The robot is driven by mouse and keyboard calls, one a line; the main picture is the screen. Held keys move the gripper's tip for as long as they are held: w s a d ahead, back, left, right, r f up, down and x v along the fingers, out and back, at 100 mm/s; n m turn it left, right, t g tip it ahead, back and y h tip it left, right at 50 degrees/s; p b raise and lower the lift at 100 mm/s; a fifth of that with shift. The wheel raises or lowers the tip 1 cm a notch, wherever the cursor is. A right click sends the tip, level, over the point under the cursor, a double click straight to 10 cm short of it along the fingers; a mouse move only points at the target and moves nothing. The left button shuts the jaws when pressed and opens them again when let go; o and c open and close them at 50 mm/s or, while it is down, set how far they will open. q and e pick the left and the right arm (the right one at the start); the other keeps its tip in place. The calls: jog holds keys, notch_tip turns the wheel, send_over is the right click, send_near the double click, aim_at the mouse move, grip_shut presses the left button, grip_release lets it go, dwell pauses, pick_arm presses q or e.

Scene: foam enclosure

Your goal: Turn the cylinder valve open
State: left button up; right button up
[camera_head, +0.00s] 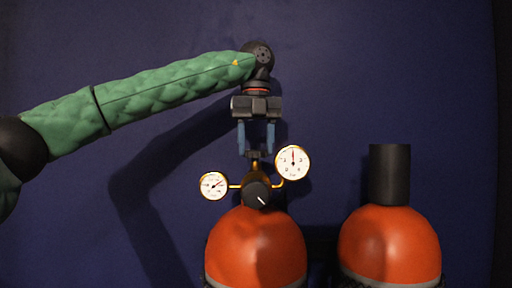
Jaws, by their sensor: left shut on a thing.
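A red gas cylinder (256,248) stands at the bottom centre, with a brass valve and regulator on its top. A black knob (257,195) with a white mark is on the regulator's front. A small dark valve handle (257,155) sits at the top of the brass stem. The fingertips partly hide the handle. My right gripper is not in view.
A round gauge (292,162) sits right of the stem, close to the fingers, and a smaller gauge (214,186) sits to the left. A second red cylinder (389,246) with a black cap (390,174) stands at the right. A dark blue wall (400,70) is behind.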

pick_arm(q)
jog(key=shift+r, duration=0.1)
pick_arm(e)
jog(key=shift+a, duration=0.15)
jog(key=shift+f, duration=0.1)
pick_arm(q)
jog(key=o, duration=1)
jog(key=shift+c, duration=0.2)
notch_tip(320, 180, up, 7)
jog(key=shift+f, duration=0.2)
jog(key=shift+w+r, duration=0.1)
jog(key=shift+r, duration=0.4)
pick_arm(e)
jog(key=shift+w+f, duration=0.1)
